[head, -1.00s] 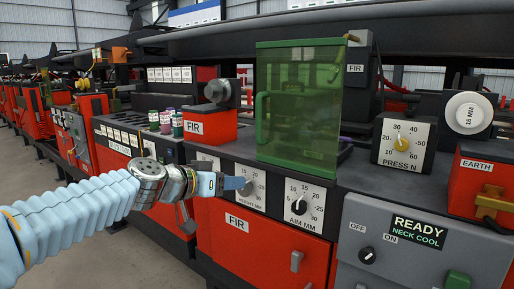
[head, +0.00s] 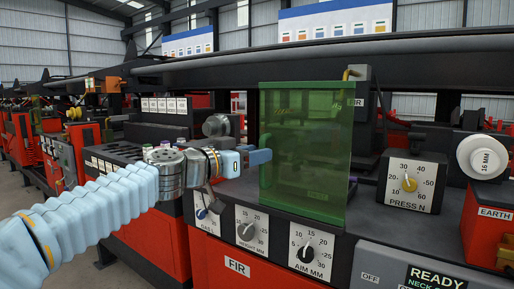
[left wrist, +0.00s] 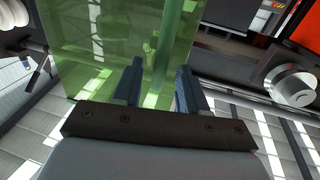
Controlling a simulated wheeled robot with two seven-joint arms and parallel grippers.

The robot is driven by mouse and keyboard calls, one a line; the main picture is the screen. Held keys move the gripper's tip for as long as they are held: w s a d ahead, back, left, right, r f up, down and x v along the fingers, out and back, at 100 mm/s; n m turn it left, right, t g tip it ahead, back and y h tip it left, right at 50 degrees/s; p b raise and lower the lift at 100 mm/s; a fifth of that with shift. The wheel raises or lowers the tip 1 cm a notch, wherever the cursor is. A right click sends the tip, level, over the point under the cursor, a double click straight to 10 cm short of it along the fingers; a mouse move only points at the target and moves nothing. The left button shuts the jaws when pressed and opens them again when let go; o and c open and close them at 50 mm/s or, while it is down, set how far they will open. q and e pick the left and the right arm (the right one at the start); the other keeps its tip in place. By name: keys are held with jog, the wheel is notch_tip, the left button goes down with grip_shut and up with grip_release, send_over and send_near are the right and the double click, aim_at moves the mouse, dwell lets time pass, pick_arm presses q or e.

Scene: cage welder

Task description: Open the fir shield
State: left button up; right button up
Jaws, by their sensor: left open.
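The fir shield (head: 312,150) is a see-through green box cover standing upright over the FIR station in the head view. It also fills much of the left wrist view (left wrist: 90,50). My left gripper (head: 266,157) is at the shield's left edge, where the handle is mostly hidden in the head view. In the left wrist view, my left gripper (left wrist: 158,88) has its two blue fingers apart. A green upright bar, seemingly the shield's handle (left wrist: 166,45), shows between them; I cannot tell whether they touch it. My right gripper is not in view.
Below the shield are the HEIGHT MM dial (head: 248,230) and the AIM MM dial (head: 308,250). The PRESS N box (head: 410,184) stands to the right. A dark beam (head: 330,62) runs behind and above the shield.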

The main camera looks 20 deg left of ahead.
pick_arm(q)
jog(key=shift+w+d, duration=0.35)
jog(key=shift+w, duration=0.15)
grip_shut()
